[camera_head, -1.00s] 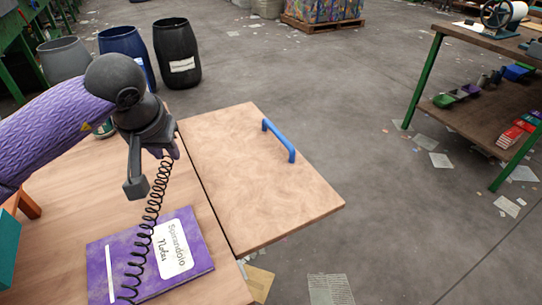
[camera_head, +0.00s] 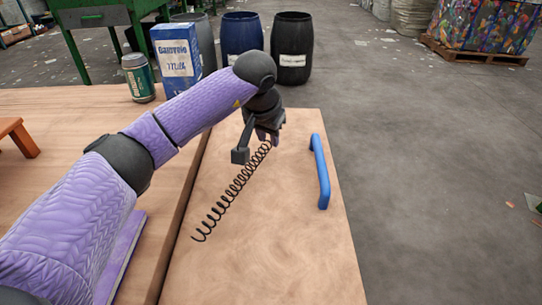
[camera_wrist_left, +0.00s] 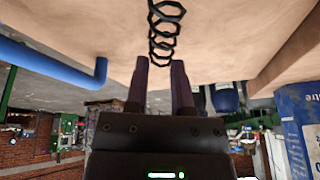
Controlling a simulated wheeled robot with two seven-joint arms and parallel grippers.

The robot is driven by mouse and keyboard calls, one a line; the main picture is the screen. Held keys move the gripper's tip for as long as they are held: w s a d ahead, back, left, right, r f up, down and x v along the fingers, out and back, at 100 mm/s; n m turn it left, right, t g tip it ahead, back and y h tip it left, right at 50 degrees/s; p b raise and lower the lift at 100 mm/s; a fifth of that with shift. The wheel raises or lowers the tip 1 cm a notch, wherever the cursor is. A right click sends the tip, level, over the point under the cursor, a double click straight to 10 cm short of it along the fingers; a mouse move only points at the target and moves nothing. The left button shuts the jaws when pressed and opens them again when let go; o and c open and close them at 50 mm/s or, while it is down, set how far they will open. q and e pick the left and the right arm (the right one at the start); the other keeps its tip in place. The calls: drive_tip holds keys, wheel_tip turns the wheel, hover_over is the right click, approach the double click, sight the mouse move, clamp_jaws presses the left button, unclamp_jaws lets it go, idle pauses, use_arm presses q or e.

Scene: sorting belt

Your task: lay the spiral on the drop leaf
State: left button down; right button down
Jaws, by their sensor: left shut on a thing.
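The spiral (camera_head: 226,197) is a thin black wire coil. It slants down to the left from my left gripper (camera_head: 268,138), over the pale wooden drop leaf (camera_head: 270,255). The left gripper is shut on the spiral's upper end. In the left wrist view the coil (camera_wrist_left: 165,30) runs from between the fingertips (camera_wrist_left: 160,62) towards the leaf. I cannot tell whether its lower end touches the leaf. A blue handle (camera_head: 320,172) stands on the leaf, right of the gripper. My right gripper is not in view.
A purple notebook (camera_head: 122,255) lies on the table (camera_head: 70,105), partly hidden by my left arm. Barrels (camera_head: 291,50) stand beyond the leaf. Much of the leaf is clear.

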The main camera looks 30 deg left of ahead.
use_arm(q)
wheel_tip(320, 180, down, 2)
drive_tip(key=shift+f+b, duration=0.25)
drive_tip(key=shift+b, duration=0.15)
drive_tip(key=shift+r, duration=0.25)
drive_tip(key=shift+f, duration=0.15)
drive_tip(key=c, duration=0.5)
unclamp_jaws()
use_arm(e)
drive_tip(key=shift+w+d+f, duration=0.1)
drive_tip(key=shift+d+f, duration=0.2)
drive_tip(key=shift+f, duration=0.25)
use_arm(q)
drive_tip(key=shift+r+p, duration=0.3)
drive_tip(key=p+v, duration=0.7)
drive_tip(key=v, duration=0.4)
drive_tip(key=shift+s+r, duration=0.2)
drive_tip(key=shift+r, duration=0.15)
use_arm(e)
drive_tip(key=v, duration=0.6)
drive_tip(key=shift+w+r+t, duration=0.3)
